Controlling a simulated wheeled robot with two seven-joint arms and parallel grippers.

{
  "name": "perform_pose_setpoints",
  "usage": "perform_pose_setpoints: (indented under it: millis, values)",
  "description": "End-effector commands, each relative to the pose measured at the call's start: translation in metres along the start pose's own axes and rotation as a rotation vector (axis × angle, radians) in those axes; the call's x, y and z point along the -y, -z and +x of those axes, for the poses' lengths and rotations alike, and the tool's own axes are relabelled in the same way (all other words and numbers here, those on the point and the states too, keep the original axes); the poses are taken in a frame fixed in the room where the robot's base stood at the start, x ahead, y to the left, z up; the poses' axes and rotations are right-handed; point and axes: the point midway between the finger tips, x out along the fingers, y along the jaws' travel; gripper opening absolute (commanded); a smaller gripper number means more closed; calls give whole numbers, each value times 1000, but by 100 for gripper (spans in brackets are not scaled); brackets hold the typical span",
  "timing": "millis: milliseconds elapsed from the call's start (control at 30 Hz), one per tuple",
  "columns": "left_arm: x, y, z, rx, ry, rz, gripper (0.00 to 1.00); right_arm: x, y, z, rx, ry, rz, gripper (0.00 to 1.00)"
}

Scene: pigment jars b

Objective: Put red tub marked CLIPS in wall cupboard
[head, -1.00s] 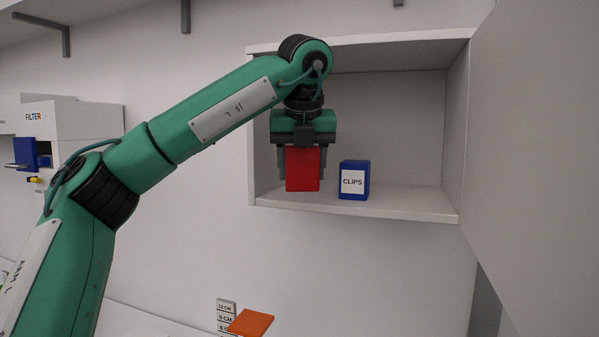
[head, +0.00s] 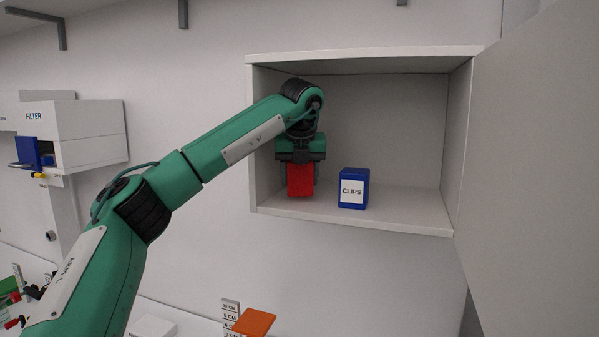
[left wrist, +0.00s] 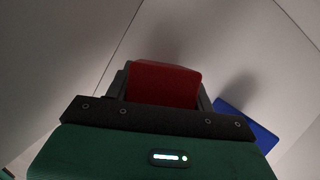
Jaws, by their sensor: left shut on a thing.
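My left gripper (head: 301,176) is shut on a red tub (head: 300,182) and holds it upright inside the wall cupboard (head: 350,219), at the left end. The tub is low over the cupboard floor; I cannot tell whether it touches. No label shows on its visible side. In the left wrist view the red tub (left wrist: 165,84) sits between the fingers. A blue tub marked CLIPS (head: 354,188) stands on the cupboard floor to the right of it, apart from it. My right gripper is not in view.
The cupboard door (head: 535,170) stands open at the right. Free floor lies right of the blue tub. A FILTER unit (head: 85,135) is on the wall at left. Below are an orange slab (head: 254,322) and a block stack marked in CM (head: 230,316).

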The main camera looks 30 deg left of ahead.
Motion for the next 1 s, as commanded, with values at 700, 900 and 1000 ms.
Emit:
perform_pose_setpoints:
  millis: [700,900,1000]
  values:
    - [0,6,14,0,0,-1,76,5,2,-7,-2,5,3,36]
    - [0,6,13,0,0,-1,76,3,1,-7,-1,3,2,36]
    - [0,5,10,1,0,-2,76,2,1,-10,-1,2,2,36]
